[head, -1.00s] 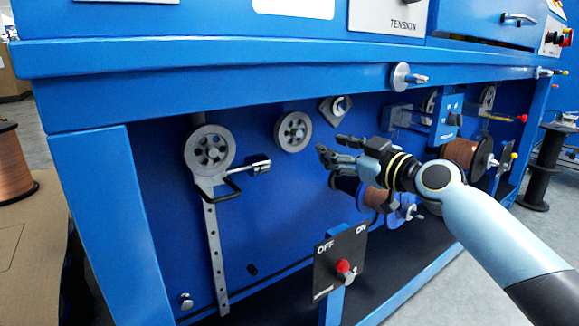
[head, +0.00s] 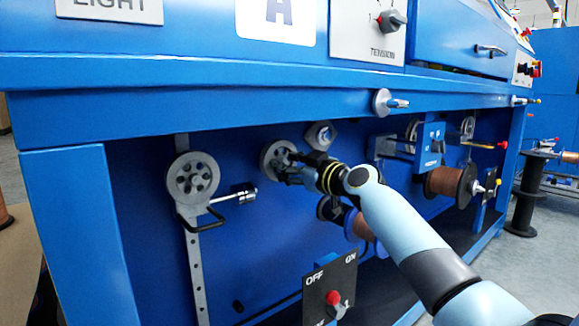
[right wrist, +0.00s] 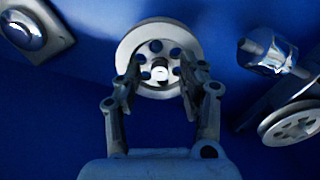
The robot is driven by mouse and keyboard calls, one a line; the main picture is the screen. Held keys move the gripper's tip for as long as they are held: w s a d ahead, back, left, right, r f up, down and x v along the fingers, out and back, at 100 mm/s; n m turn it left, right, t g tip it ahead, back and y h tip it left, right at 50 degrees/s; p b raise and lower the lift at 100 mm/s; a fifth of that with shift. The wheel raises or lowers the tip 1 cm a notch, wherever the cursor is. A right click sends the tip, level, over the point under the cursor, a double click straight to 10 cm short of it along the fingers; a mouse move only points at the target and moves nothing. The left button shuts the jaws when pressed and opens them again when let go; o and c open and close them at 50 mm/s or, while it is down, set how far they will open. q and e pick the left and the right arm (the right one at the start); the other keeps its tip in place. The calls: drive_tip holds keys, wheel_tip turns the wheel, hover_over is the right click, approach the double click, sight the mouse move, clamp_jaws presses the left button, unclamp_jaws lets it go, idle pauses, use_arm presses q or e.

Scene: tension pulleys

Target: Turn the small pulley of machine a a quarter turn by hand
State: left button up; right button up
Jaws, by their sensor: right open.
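The small pulley (head: 269,157), a grey wheel with round holes, is on the blue panel below the letter A sign (head: 280,18) in the head view. In the right wrist view the pulley (right wrist: 157,44) faces me, its hub showing between my fingers. My right gripper (head: 287,168) is at the pulley's front, covering its right part. In the right wrist view the gripper (right wrist: 160,74) is open, a finger on either side of the hub, tips over the pulley's face. Whether they touch it I cannot tell. My left gripper is not in view.
A larger pulley (head: 192,178) on a slotted bar with a short metal cylinder (head: 245,194) is to the left. A diamond-shaped bracket (head: 319,135) sits just up and right. A switch box (head: 329,287) stands below, and copper spools (head: 445,181) are to the right.

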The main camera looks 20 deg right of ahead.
clamp_jaws()
